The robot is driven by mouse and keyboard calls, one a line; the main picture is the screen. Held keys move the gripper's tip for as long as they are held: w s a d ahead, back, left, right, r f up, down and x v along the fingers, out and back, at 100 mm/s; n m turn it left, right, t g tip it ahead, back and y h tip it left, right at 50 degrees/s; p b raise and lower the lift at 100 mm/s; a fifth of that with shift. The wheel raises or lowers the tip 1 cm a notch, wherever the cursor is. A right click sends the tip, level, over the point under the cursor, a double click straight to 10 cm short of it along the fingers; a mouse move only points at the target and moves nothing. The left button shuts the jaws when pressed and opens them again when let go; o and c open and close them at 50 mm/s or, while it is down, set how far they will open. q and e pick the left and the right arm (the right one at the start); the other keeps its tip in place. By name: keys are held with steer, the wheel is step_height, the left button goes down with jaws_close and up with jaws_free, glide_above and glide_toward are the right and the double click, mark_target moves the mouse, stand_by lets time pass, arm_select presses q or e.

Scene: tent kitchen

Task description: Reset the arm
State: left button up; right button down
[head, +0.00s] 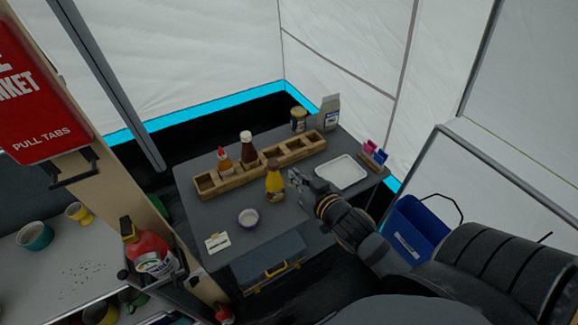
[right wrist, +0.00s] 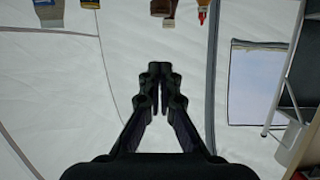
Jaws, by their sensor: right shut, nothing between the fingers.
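My right gripper (head: 297,178) reaches in from the lower right, over the grey table (head: 225,235). In the head view its tip is beside a yellow bottle (head: 274,184); I cannot tell how far apart they are. In the right wrist view the fingers of the right gripper (right wrist: 156,85) are together with nothing between them, against the pale tent wall. My left gripper is not in view.
A wooden rack (head: 235,180) holding bottles, a white tray (head: 341,172), a small bowl (head: 248,218) and a card (head: 217,243) are on the table. A blue bucket (head: 415,228) stands right. A counter (head: 50,270) with cups is left.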

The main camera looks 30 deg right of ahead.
steer(key=s+f+g+h, duration=0.1)
steer(key=s+f+g, duration=1)
steer(key=s+f, duration=0.25)
steer(key=s+d+f+g, duration=0.1)
steer(key=d+f, duration=0.1)
steer(key=f, duration=1.2)
steer(key=s+d+f, duration=0.1)
steer(key=d+f, duration=0.1)
steer(key=f, duration=1.2)
steer(key=s+f+g, duration=0.1)
steer(key=s+f, duration=1.3)
steer(key=s, duration=0.4)
steer(key=shift+d+f, duration=0.25)
